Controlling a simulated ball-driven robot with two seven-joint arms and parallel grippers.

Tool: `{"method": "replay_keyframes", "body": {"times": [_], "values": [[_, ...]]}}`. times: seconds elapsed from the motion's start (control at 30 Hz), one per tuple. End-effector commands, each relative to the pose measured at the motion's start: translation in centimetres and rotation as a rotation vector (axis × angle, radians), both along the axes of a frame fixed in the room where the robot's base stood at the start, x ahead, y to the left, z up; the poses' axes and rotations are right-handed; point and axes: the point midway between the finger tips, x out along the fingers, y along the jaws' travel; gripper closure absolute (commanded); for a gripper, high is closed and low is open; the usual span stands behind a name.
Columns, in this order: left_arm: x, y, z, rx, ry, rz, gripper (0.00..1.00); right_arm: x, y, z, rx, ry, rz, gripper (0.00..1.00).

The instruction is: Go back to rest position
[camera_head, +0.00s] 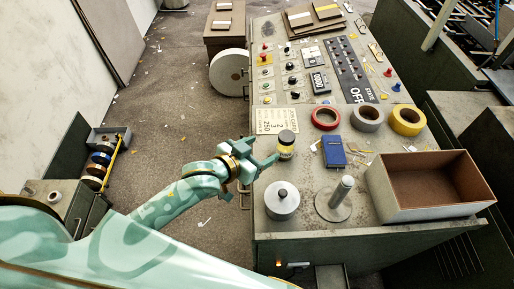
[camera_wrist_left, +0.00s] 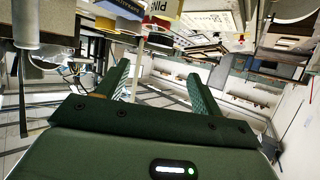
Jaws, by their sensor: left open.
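My left gripper (camera_head: 268,153) is at the left edge of the grey console (camera_head: 300,225), with its arm reaching in from the left. Its two fingers are spread apart, and in the left wrist view the gripper (camera_wrist_left: 157,78) shows nothing held between them. My right gripper is not in view.
Near the gripper are a round metal weight (camera_head: 282,198), an upright post on a disc (camera_head: 338,200) and an open box (camera_head: 430,190). A blue box (camera_head: 333,152) and tape rolls (camera_head: 367,117) lie farther back. The floor (camera_head: 180,120) to the left is mostly open.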

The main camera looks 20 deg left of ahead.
Motion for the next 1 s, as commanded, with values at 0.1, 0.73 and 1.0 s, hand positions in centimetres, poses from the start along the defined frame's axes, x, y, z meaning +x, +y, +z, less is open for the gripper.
{"method": "replay_keyframes", "body": {"times": [0.1, 0.73, 1.0], "values": [[-0.7, 0.3, 0.3, 0.001, 0.001, 0.000, 0.33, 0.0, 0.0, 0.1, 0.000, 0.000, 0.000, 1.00], [-1.3, 0.5, 0.3, 0.037, 0.007, 0.006, 0.33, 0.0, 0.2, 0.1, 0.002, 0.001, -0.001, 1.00], [-7.3, 5.6, 0.1, 0.475, 0.155, 0.093, 0.33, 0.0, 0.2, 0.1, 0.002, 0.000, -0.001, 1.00]]}}
